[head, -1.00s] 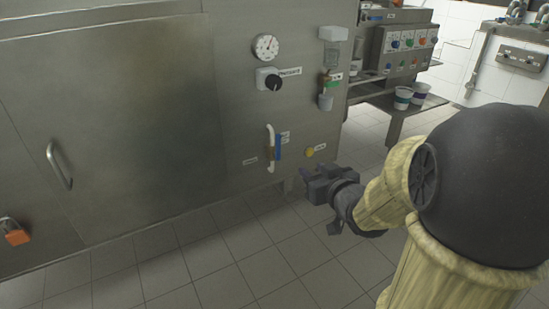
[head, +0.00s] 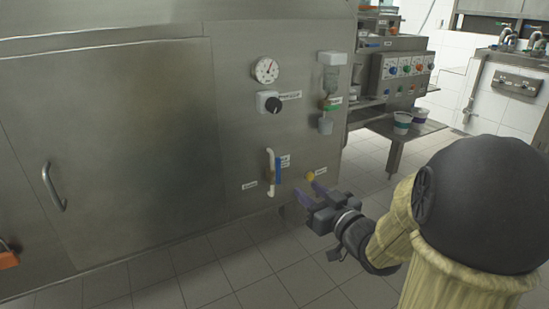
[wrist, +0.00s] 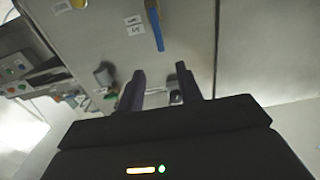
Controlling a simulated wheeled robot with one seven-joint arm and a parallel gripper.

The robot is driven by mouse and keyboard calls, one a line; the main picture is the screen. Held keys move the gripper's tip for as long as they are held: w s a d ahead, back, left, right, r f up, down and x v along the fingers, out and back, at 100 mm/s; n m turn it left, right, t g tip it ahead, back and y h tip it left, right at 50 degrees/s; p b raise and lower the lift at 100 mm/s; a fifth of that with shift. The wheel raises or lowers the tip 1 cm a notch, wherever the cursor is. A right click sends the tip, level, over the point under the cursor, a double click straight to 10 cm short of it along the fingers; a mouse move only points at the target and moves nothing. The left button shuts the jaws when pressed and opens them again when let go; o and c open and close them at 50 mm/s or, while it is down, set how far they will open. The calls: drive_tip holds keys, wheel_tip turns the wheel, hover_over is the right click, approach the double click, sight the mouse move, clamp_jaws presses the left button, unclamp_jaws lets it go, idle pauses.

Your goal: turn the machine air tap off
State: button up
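The machine air tap appears to be the blue lever (head: 278,171) beside a white vertical pipe (head: 271,172), low on the steel machine front. The lever lies upright, along the pipe. In the wrist view the blue lever (wrist: 155,29) shows at the top, beyond the fingertips. My gripper (head: 311,192) is to the lower right of the lever in the head view, apart from it. Its two fingers, also in the wrist view (wrist: 160,70), are spread with nothing between them. Small labels (head: 285,161) sit beside the lever; their text is too small to read.
A yellow button (head: 310,176) is right of the tap, close to my fingers. A bench with cups (head: 402,122) stands behind right. The tiled floor (head: 250,270) in front is clear.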

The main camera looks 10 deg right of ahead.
sight(279, 165)
drive_tip(key=shift+p+x, duration=1)
drive_tip(key=shift+p, duration=2.25)
drive_tip(key=shift+a+r+p, duration=0.1)
drive_tip(key=shift+r+p, duration=0.05)
drive_tip(key=shift+p, duration=0.3)
drive_tip(key=x, duration=0.5)
drive_tip(key=p+x, duration=0.1)
drive_tip(key=x, duration=0.8)
drive_tip(key=shift+w+f+p, duration=0.25)
drive_tip(key=shift+w+p, duration=0.05)
drive_tip(key=shift+w, duration=0.05)
clamp_jaws()
